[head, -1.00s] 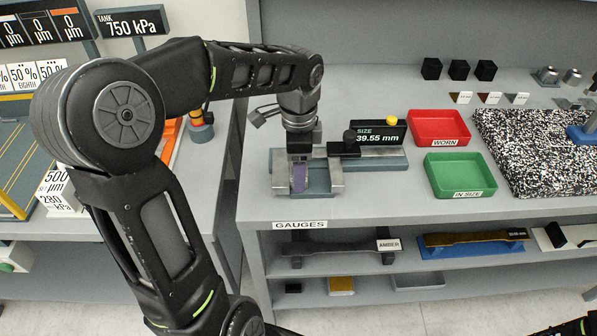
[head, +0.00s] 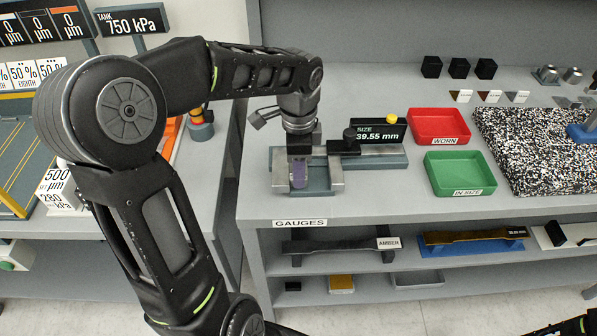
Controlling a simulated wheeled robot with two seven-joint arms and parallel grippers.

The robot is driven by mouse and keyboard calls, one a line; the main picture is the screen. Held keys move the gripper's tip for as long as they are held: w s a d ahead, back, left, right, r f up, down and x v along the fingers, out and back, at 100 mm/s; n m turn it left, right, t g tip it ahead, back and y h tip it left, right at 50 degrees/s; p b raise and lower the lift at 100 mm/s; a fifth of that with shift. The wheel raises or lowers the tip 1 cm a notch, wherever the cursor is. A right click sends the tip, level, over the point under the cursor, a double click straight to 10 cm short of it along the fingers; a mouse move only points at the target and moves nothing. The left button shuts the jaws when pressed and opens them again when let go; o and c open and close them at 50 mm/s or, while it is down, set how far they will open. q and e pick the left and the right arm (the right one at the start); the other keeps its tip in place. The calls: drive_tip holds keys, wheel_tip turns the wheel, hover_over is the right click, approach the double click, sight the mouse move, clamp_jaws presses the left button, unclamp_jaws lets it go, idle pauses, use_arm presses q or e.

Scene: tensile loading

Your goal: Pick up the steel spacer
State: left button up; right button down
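My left gripper (head: 299,160) points down over the grey size gauge (head: 336,187) on the bench. A small purple-tinted piece (head: 299,176) shows right below it, between the gauge's pale jaws. I cannot tell whether the fingers are closed on this piece, as the gripper hides its upper part. The gauge display (head: 379,135) reads 39.55 mm. No piece is marked as the steel spacer, and I cannot tell for sure which one it is.
A red WORN tray (head: 440,115) and a green IN SIZE tray (head: 433,178) stand right of the gauge, both empty. Several black cubes (head: 459,68) sit at the back. A speckled mat (head: 530,150) lies at right. Shelves below hold labelled bars (head: 335,246).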

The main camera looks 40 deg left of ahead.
use_arm(q)
clamp_jaws()
drive_tip(key=shift+r, duration=0.1)
idle(0.7)
wheel_tip(320, 180, up, 10)
drive_tip(key=shift+f+b, duration=0.1)
drive_tip(key=shift+b, duration=0.2)
idle(0.6)
